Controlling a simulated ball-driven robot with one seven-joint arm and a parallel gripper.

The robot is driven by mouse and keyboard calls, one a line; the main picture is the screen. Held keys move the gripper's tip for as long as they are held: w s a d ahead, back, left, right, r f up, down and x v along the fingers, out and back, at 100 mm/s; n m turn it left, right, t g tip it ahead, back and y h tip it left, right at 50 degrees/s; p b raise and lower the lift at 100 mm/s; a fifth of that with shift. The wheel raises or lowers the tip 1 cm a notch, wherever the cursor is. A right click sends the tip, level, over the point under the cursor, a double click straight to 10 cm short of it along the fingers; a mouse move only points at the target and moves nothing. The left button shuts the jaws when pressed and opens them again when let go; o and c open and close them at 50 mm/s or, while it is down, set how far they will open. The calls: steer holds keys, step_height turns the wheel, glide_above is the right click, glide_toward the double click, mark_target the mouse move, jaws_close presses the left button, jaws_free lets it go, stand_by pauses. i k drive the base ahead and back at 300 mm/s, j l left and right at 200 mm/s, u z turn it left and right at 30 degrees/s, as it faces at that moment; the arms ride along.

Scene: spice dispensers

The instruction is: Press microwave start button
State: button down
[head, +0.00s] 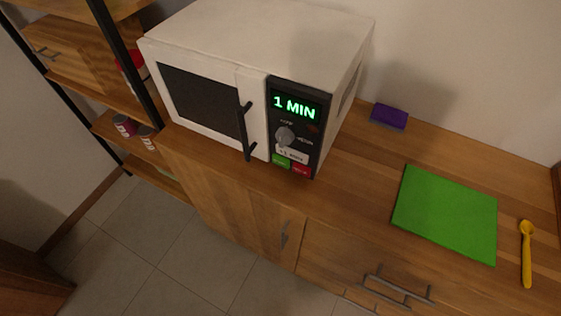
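A white microwave (255,30) stands on the wooden counter in the head view, left of the counter's middle. Its door is shut and has a black handle (245,130). The dark control panel (298,125) on its right side has a display (296,106) reading "1 MIN" in green. Below are a grey knob (285,136) and a pale button (291,153). At the bottom sit a green button (281,161) and a red button (301,169) side by side; their lettering is too small to read. My gripper is not in view.
A purple sponge-like block (389,117), a green board (446,213) and a yellow spoon (526,254) lie on the counter (350,205) to the right. A shelf (95,95) with cans stands at the left. The tiled floor (170,260) in front is clear.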

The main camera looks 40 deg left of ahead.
mark_target(282, 161)
steer(key=k+j+u, duration=0.1)
steer(key=j+u, duration=0.4)
steer(key=j, duration=0.2)
steer(key=j+u, duration=0.5)
steer(key=j, duration=0.2)
